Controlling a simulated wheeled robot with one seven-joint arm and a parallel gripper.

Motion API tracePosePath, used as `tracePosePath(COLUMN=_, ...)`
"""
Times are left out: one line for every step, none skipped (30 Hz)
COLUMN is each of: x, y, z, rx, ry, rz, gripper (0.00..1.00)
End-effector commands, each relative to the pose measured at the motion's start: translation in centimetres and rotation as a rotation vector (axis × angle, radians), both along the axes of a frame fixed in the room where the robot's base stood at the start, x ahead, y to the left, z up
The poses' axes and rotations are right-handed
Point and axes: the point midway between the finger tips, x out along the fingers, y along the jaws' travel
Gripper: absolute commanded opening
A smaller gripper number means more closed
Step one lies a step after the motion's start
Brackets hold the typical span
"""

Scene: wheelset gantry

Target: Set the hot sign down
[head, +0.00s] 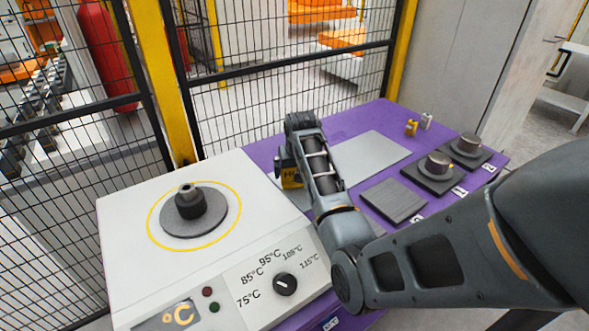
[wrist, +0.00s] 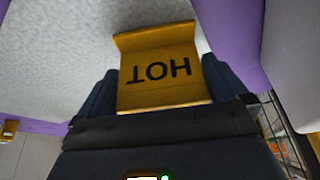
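The hot sign (wrist: 160,72) is a small yellow bent plate with black "HOT" lettering, upside down in the wrist view. It sits between the two dark fingers of my gripper (wrist: 160,88), which touch its side edges. In the head view the sign (head: 292,180) shows partly behind my gripper (head: 286,164), beside the heater's right edge. My arm hides much of it there. I cannot tell whether its base touches the surface below.
The white heater (head: 125,215) bears a dark round part (head: 190,205) inside a yellow ring. On the purple table (head: 342,125) are a bare grey plate (head: 375,155), a dark square pad (head: 394,200), two pads with round parts, and small yellow (head: 411,128) and white items. Mesh fence stands behind.

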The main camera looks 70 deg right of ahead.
Motion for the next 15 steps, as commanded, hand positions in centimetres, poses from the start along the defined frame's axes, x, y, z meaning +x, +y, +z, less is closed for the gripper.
tracePosePath(x=0.0, y=0.0, z=0.1, rx=0.0, ry=0.0, rz=0.0, gripper=1.0)
tracePosePath(x=0.0, y=0.0, z=0.2, rx=-0.001, ry=-0.001, rz=0.0, gripper=1.0)
tracePosePath(x=0.0, y=0.0, z=0.4, rx=-0.001, ry=-0.001, rz=0.0, gripper=1.0)
tracePosePath(x=0.0, y=0.0, z=0.5, rx=-0.001, ry=-0.001, rz=0.0, gripper=1.0)
tracePosePath(x=-0.1, y=0.1, z=0.8, rx=-0.001, ry=-0.001, rz=0.0, gripper=1.0)
tracePosePath(x=-0.2, y=0.3, z=1.2, rx=-0.002, ry=-0.001, rz=0.0, gripper=1.0)
tracePosePath(x=-0.3, y=0.4, z=1.6, rx=-0.002, ry=-0.002, rz=0.0, gripper=1.0)
tracePosePath(x=-0.4, y=0.5, z=2.1, rx=-0.002, ry=-0.001, rz=0.0, gripper=1.0)
tracePosePath(x=-0.6, y=0.8, z=2.7, rx=-0.002, ry=-0.002, rz=0.0, gripper=1.0)
tracePosePath(x=-0.7, y=1.0, z=3.3, rx=-0.002, ry=-0.002, rz=0.0, gripper=1.0)
tracePosePath(x=-0.8, y=1.1, z=3.9, rx=-0.003, ry=-0.002, rz=0.0, gripper=1.0)
tracePosePath(x=-1.0, y=1.4, z=4.7, rx=-0.004, ry=-0.003, rz=0.0, gripper=1.0)
tracePosePath(x=-1.1, y=1.6, z=5.3, rx=-0.003, ry=-0.002, rz=0.0, gripper=1.0)
tracePosePath(x=-1.3, y=1.8, z=5.9, rx=-0.004, ry=-0.003, rz=0.0, gripper=1.0)
tracePosePath(x=-1.5, y=2.1, z=6.7, rx=-0.003, ry=-0.002, rz=0.0, gripper=1.0)
